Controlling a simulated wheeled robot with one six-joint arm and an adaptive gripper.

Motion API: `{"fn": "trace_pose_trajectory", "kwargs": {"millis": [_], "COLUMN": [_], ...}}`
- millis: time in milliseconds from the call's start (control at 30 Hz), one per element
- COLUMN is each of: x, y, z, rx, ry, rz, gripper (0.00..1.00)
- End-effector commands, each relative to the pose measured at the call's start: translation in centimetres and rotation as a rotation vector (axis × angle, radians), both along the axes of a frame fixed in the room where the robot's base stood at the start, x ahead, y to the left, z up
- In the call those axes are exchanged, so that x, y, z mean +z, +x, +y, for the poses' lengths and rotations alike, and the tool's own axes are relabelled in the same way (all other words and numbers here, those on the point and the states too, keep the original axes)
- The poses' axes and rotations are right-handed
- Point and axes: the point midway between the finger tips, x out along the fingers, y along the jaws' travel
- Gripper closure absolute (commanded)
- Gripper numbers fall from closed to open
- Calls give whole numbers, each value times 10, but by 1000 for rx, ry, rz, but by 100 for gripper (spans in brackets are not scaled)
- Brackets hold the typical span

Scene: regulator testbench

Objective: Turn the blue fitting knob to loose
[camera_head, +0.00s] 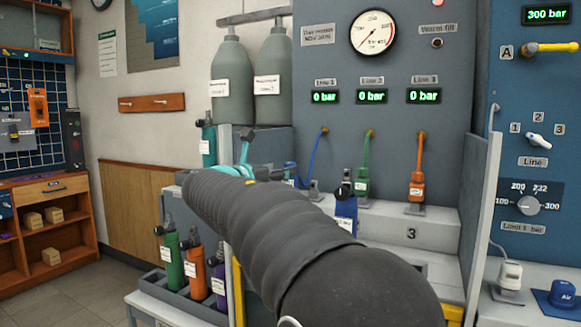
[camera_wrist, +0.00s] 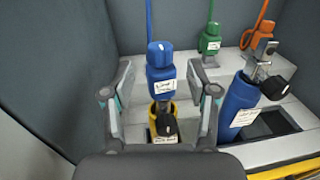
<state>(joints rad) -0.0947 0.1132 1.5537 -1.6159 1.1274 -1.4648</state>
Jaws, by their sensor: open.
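In the wrist view the blue fitting (camera_wrist: 161,84) hangs on a blue hose, with its rounded blue knob (camera_wrist: 160,52) on top and a white label on its body. My gripper (camera_wrist: 161,75) is open, with one finger on each side of the fitting and visible gaps between. A yellow cylinder (camera_wrist: 153,136) with a black valve knob (camera_wrist: 166,126) stands below the fitting. In the head view my gripper (camera_head: 247,160) shows at the end of the dark arm, and the blue fitting (camera_head: 290,172) is mostly hidden behind it.
A blue cylinder (camera_wrist: 238,105) leans in a slot to the right. A green fitting (camera_wrist: 210,40) and an orange fitting (camera_wrist: 265,47) stand behind. A grey side wall (camera_wrist: 70,60) is close on the left. The line displays (camera_head: 371,96) read 0 bar.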

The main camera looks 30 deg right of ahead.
Motion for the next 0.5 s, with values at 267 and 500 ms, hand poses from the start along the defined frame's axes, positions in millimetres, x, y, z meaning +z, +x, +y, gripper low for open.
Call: {"fn": "trace_pose_trajectory", "kwargs": {"millis": [267,500], "x": [0,1], "y": [22,28], "z": [-37,-48], "rx": [-2,0], "ry": [-1,-1], "rz": [1,-1], "gripper": [41,41]}}
